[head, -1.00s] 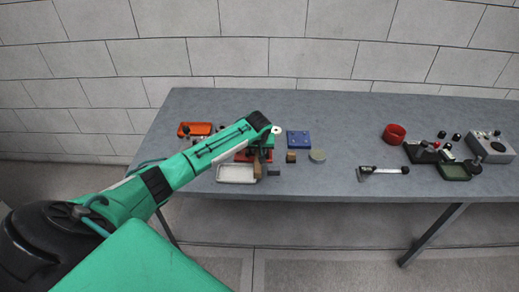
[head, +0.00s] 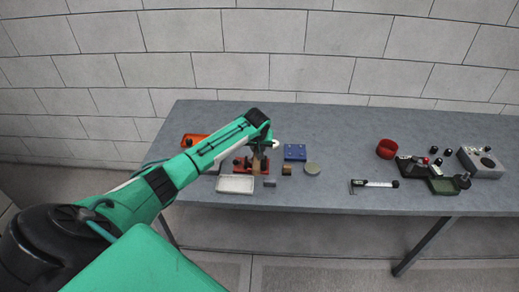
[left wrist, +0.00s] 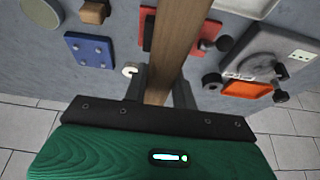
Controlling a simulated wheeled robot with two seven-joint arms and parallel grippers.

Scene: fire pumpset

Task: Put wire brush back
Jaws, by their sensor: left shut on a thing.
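My left gripper (head: 259,152) is over the left part of the table, shut on a wooden bar that appears to be the wire brush's handle. In the left wrist view the brush (left wrist: 176,45) runs up from between the fingers (left wrist: 160,88) and away from the palm. Its far end is cut off there, and I cannot see bristles. In the head view the brush (head: 263,167) shows as a small brown piece below the gripper, over or beside a red item (head: 241,162). I cannot tell whether it touches it. My right gripper is not in view.
Around the gripper are a white tray (head: 236,184), an orange tray (head: 190,140), a blue plate (head: 295,152), a small wooden block (head: 287,169) and a grey disc (head: 312,168). A red ring (head: 387,150), a caliper (head: 375,184) and instruments stand right. The middle of the table is clear.

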